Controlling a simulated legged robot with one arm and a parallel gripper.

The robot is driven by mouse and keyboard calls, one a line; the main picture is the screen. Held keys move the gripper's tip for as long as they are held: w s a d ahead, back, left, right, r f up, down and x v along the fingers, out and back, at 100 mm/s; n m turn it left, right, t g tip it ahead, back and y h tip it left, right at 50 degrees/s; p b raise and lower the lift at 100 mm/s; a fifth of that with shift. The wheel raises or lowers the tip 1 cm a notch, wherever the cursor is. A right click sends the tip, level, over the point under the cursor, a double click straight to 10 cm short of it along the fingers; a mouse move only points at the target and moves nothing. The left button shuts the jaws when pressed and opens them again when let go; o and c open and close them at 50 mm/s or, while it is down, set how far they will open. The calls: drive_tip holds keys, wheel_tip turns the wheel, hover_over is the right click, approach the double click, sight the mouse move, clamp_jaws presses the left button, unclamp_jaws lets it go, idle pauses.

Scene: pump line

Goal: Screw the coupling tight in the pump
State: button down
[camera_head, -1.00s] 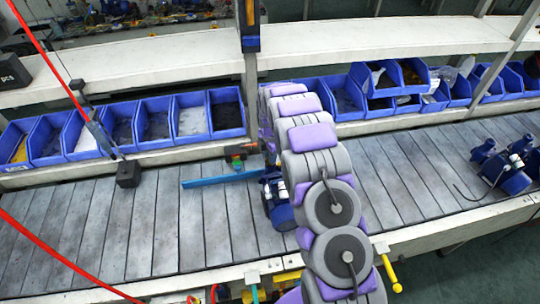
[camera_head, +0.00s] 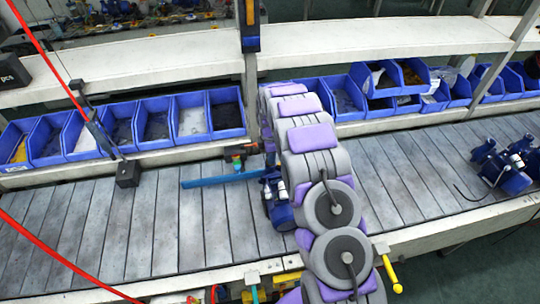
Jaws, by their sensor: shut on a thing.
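A blue pump (camera_head: 278,207) stands on the conveyor at the picture's middle, partly hidden behind my grey and purple arm. The arm reaches away from the lower right over the belt. My gripper is hidden behind the arm, so I cannot see its fingers or what they touch. The coupling cannot be made out, nor whether it sits in the pump. Another blue pump (camera_head: 507,167) stands at the far right of the belt, clear of the arm.
The slatted conveyor (camera_head: 150,230) is clear on the left. A flat blue bar (camera_head: 215,181) juts left over it beside the middle pump. Blue bins (camera_head: 228,117) line the far edge below a white shelf (camera_head: 160,72). A red cable (camera_head: 55,253) hangs at left.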

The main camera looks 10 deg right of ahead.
drive_tip(key=m, duration=0.3)
idle(0.4)
drive_tip(key=m, duration=0.3)
drive_tip(key=shift+m, duration=0.3)
drive_tip(key=c, duration=1)
unclamp_jaws()
drive_tip(key=shift+n, duration=1.8)
